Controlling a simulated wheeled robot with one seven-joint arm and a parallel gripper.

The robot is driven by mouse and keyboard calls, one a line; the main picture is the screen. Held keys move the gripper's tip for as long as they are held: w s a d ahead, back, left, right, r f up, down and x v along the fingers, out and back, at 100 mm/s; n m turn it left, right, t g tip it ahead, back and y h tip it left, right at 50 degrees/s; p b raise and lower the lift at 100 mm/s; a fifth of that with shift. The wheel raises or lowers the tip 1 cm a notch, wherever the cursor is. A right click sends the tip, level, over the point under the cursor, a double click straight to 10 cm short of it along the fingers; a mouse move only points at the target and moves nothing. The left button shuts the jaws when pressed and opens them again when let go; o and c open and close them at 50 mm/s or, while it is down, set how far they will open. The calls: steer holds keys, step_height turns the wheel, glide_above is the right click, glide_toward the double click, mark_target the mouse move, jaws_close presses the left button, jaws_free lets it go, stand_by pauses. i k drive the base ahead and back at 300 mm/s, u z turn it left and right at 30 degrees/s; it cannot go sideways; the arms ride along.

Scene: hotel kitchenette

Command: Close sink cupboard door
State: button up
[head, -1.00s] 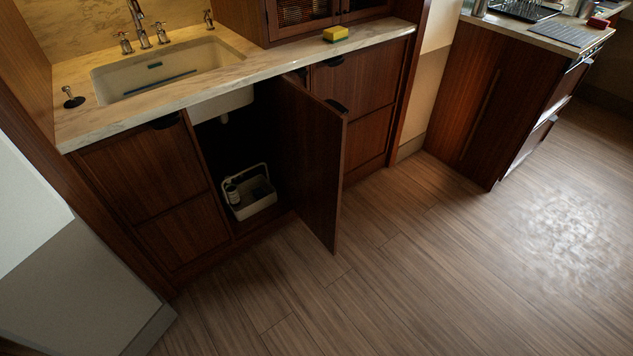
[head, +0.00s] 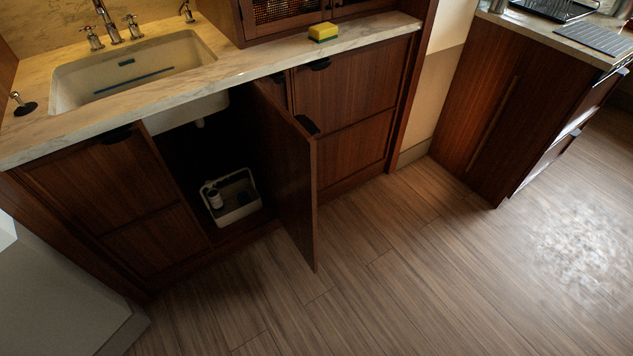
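The sink cupboard door (head: 287,170) is dark brown wood and stands wide open, jutting out from the counter front into the room. Its hinged side is on the right of the opening, and a dark handle (head: 307,125) shows near its free top edge. The cupboard's dark inside (head: 185,150) is exposed under the sink (head: 140,72). A white caddy (head: 233,198) with a bottle in it sits on the cupboard floor. My gripper is not in view.
Closed brown fronts flank the opening on the left (head: 105,185) and right (head: 350,100). A yellow sponge (head: 323,32) lies on the marble counter (head: 240,65). Another cabinet (head: 500,100) stands at right. The wooden floor (head: 400,270) before the door is clear.

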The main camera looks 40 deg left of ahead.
mark_target(290, 144)
steer(key=u, duration=0.05)
steer(key=i, duration=2.75)
steer(key=u, duration=3.45)
steer(key=k, duration=0.55)
steer(key=u, duration=0.15)
